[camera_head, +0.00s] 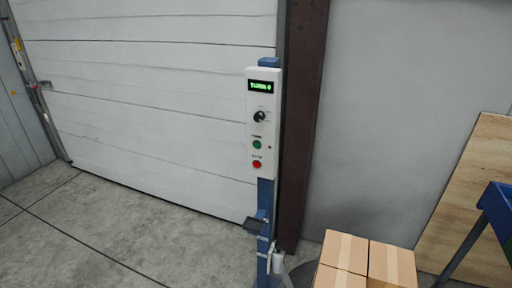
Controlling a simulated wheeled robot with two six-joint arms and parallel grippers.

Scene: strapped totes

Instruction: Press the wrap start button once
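A white control box (262,124) is mounted on a blue post (265,205) near the middle of the head view. At its top is a dark display (264,86) with green text too small to read surely. Below it is a black rotary knob (260,117). Under the knob is a green button (257,144), and below that a red button (257,164). The labels above the buttons are too small to read. Neither of my grippers shows in this view.
Taped cardboard boxes (345,252) stand at the lower right of the post. A wooden board (480,190) leans on the wall, with a blue frame (497,208) at the right edge. A white shutter door (150,100) is behind. The grey floor at left is clear.

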